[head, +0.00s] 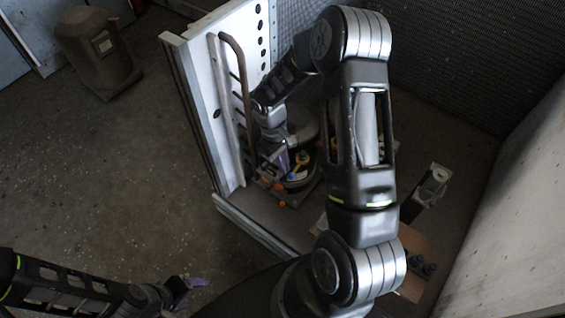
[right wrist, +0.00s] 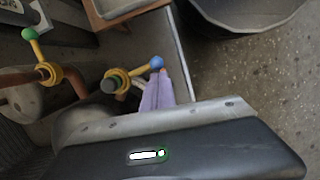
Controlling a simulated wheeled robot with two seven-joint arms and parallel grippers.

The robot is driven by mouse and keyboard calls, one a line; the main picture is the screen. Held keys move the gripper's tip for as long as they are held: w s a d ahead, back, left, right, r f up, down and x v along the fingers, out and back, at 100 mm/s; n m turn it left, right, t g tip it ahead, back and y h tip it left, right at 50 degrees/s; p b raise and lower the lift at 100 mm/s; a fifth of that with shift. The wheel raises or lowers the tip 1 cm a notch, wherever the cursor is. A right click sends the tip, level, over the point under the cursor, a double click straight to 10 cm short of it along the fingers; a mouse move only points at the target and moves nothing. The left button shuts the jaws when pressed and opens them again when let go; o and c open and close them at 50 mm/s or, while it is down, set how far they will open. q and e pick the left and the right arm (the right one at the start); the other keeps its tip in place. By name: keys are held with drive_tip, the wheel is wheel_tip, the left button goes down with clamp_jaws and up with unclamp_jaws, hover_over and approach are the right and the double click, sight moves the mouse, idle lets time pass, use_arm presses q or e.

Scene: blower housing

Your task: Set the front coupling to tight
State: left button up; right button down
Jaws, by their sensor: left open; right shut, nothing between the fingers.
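In the right wrist view, a coupling with a yellow ring (right wrist: 118,80) has a short lever ending in a blue ball (right wrist: 157,63). A second coupling with a yellow ring (right wrist: 48,75) has a lever ending in a green ball (right wrist: 29,33). I cannot tell which is the front one. My right gripper (right wrist: 158,78) has its purple fingers shut and empty, with the tips right beside the blue ball; contact is unclear. In the head view my right gripper (head: 283,160) is inside the housing, partly hidden. My left gripper (head: 190,289) is open over the floor, far from the couplings.
A white perforated panel (head: 220,75) with a long brown handle (head: 238,85) stands left of my right arm. Copper-coloured pipes (right wrist: 75,87) run near the couplings. A light wall (head: 515,215) closes the right side. The floor (head: 110,170) at left is open, with a dark bin (head: 98,55) at the back.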

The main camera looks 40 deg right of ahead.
sight(292, 175)
drive_tip(key=s+n, duration=0.1)
drive_tip(key=n, duration=0.1)
drive_tip(key=s+n+h, duration=0.1)
drive_tip(key=s+n, duration=0.1)
drive_tip(key=n, duration=0.1)
drive_tip(key=shift+d, duration=0.2)
use_arm(q)
drive_tip(key=shift+s+d+f+b, duration=0.25)
drive_tip(key=shift+d+f+b, duration=0.15)
drive_tip(key=shift+f+b, duration=0.25)
use_arm(e)
drive_tip(key=s+d+n+t+h, duration=0.1)
drive_tip(key=s+d+n, duration=0.3)
drive_tip(key=n, duration=0.7)
drive_tip(key=shift+s+d+t, duration=0.15)
drive_tip(key=shift+d+t, duration=0.65)
drive_tip(key=shift+d, duration=0.15)
